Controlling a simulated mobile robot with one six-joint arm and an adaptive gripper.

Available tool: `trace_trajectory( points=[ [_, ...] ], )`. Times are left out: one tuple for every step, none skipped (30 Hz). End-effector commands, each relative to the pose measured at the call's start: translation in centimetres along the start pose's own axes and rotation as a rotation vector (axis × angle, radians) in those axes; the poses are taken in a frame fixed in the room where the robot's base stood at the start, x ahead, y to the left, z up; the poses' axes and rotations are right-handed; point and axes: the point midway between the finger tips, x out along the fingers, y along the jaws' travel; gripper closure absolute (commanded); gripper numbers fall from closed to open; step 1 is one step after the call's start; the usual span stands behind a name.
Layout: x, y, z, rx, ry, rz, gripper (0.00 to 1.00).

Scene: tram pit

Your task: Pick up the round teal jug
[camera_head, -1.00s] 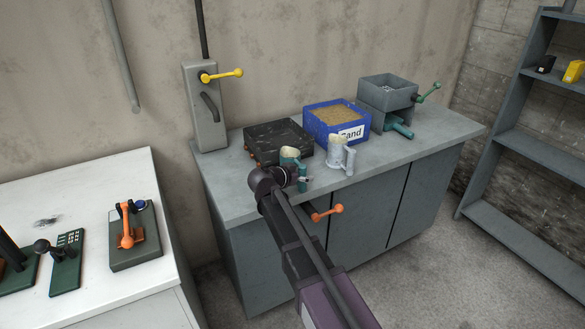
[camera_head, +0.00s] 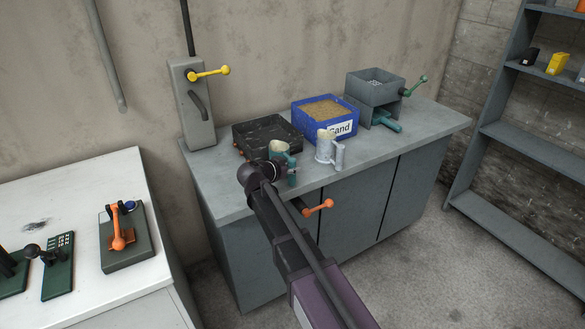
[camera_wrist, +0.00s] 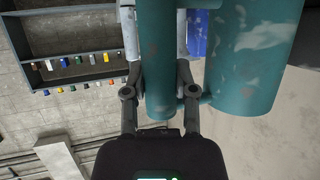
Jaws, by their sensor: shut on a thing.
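The round teal jug (camera_head: 281,160) is at the front edge of the grey cabinet top, with a pale rim and worn patches of paint. In the wrist view its wide body (camera_wrist: 257,60) fills the right side, and its upright handle runs between my fingers. My gripper (camera_wrist: 156,35) is shut on that handle. In the head view my gripper (camera_head: 273,172) is at the jug's left, and part of the jug is hidden behind it. I cannot tell whether the jug's base touches the top.
A pale grey jug (camera_head: 327,152) stands close to the right. Behind are a black tray (camera_head: 262,148), a blue sand box (camera_head: 340,140) and a grey hopper device (camera_head: 372,92). An orange lever (camera_head: 318,208) sticks out from the cabinet front. The top is clear at front right.

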Motion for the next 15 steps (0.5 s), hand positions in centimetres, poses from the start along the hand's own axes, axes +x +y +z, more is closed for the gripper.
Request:
trace_trajectory(
  points=[
    [-0.3,0.0,-0.7,0.0,0.001,0.0,1.0],
    [-0.4,0.0,-0.9,0.0,0.001,0.0,1.0],
    [-0.5,0.0,-1.2,0.0,0.001,0.0,1.0],
    [-0.6,0.0,-1.4,0.0,0.001,0.0,1.0],
    [-0.7,0.0,-1.7,0.0,0.001,0.0,1.0],
    [-0.9,0.0,-2.1,0.0,0.001,0.0,1.0],
    [-1.0,0.0,-2.3,0.0,0.001,0.0,1.0],
    [-1.1,0.0,-2.6,0.0,0.001,0.0,1.0],
    [-1.5,0.1,-2.5,0.0,0.0,-0.002,1.0],
    [-2.3,0.4,-1.9,-0.001,0.0,-0.003,1.0],
    [-2.9,0.6,-1.7,-0.001,0.001,-0.004,1.0],
    [-3.8,0.9,-1.4,-0.001,0.001,-0.004,1.0],
    [-4.4,1.1,-1.2,-0.001,0.001,-0.003,1.0],
    [-5.1,1.2,-1.0,-0.002,0.001,-0.004,1.0],
    [-5.9,1.5,-0.8,-0.002,0.001,-0.004,1.0]
  ],
)
